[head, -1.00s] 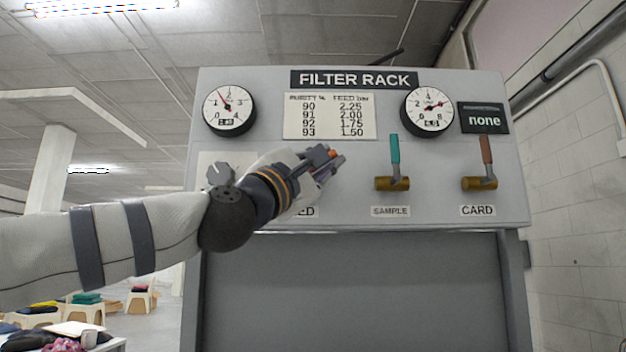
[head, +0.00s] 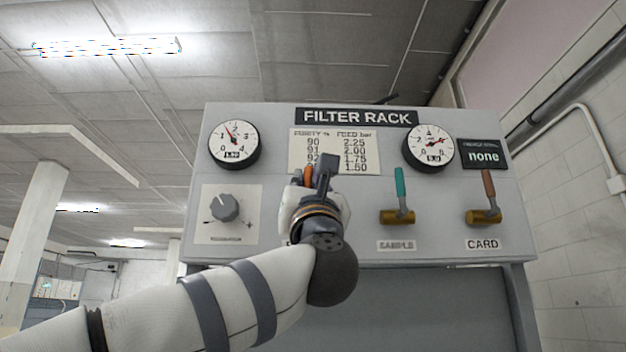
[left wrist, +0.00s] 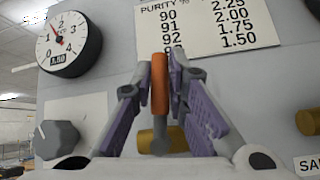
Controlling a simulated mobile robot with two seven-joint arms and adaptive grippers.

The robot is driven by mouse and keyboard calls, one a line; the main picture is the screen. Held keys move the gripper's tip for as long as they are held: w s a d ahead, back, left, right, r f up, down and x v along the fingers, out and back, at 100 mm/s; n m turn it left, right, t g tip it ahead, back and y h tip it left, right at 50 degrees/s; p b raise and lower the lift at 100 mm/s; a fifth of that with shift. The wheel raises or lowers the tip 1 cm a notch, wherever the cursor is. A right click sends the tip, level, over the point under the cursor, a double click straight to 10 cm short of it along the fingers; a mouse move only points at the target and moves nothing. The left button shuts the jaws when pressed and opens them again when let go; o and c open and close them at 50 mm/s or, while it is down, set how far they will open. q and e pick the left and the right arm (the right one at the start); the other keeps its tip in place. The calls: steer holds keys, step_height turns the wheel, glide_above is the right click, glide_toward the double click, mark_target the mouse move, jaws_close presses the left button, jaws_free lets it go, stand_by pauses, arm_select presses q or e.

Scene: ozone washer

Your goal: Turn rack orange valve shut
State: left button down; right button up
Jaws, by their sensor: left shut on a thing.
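The orange valve handle (head: 308,177) is on the front of the filter rack panel (head: 285,235). My right gripper is not in view.
To the right are the teal sample valve (head: 398,200) and the brown card valve (head: 486,200), both handles up. A grey knob (head: 224,207) is at left. Two gauges (head: 234,144) (head: 429,147) and a purity table (head: 360,155) sit above. A small screen (head: 483,155) reads "none".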

arm_select(q)
steer(key=shift+a+r+n+g+y, duration=0.1)
steer(key=shift+a+n+g+y, duration=0.05)
steer(key=shift+n+y, duration=0.65)
steer(key=shift+a+n+g+y, duration=0.15)
steer(key=shift+n+y, duration=0.55)
steer(key=shift+y, duration=0.1)
steer(key=c, duration=1.6)
jaws_free()
steer(key=shift+a, duration=0.1)
steer(key=shift+o, duration=0.2)
steer(key=shift+s+d+f, duration=0.2)
steer(key=shift+f, duration=0.05)
steer(key=v, duration=1.1)
steer(key=shift+s+f, duration=0.15)
steer(key=shift+s, duration=0.05)
